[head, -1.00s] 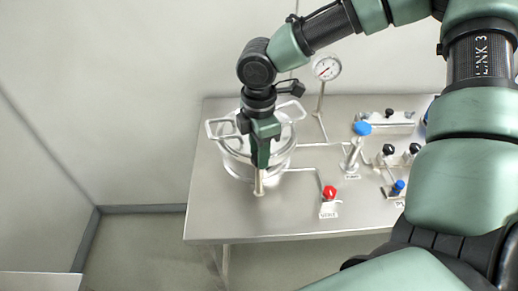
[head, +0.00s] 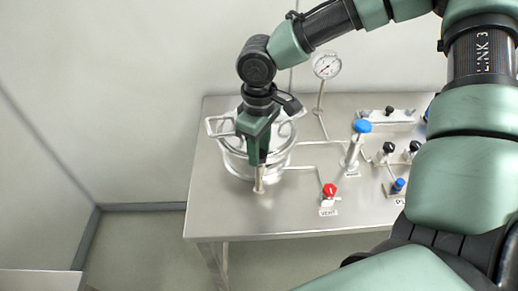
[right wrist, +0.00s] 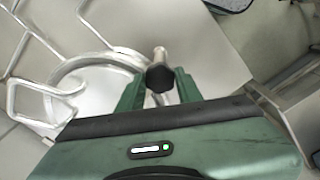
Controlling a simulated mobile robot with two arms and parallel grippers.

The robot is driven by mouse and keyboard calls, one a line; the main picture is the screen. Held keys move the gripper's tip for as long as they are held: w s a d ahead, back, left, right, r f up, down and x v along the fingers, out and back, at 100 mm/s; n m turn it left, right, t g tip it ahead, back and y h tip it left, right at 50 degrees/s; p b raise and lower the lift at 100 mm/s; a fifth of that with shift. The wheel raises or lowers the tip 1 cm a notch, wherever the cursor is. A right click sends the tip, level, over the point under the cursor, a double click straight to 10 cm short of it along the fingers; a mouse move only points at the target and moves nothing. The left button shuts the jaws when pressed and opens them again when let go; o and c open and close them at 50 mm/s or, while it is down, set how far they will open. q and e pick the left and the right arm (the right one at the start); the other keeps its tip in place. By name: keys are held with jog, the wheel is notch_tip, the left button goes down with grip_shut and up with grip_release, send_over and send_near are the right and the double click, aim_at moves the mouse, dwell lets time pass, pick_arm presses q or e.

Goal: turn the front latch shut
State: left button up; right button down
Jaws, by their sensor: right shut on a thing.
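The round steel vessel (head: 236,167) stands on the left part of the steel table, with a lid and looped metal handles. The front latch (head: 259,183) is a short pale metal bar at the vessel's front, pointing down towards the table edge. My right gripper (head: 259,162) reaches down over the lid and is shut on the latch's upper part, which its fingers hide. In the right wrist view the latch's dark end (right wrist: 160,77) sits between the two green fingers, with the metal bar beyond it. My left gripper is not in view.
On the steel table (head: 225,222), a red-knob valve (head: 329,191) stands right of the vessel. A blue-topped valve (head: 362,127) and a pressure gauge (head: 327,66) stand farther back. Pipes link them to the vessel. The table's front left is clear.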

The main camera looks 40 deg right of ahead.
jog(key=shift+m, duration=1.1)
jog(key=c, duration=0.9)
grip_release()
jog(key=shift+c, duration=0.2)
jog(key=shift+r, duration=0.1)
notch_tip(320, 180, up, 8)
jog(key=shift+f+b, duration=0.15)
jog(key=shift+b, duration=0.45)
jog(key=shift+f, duration=0.1)
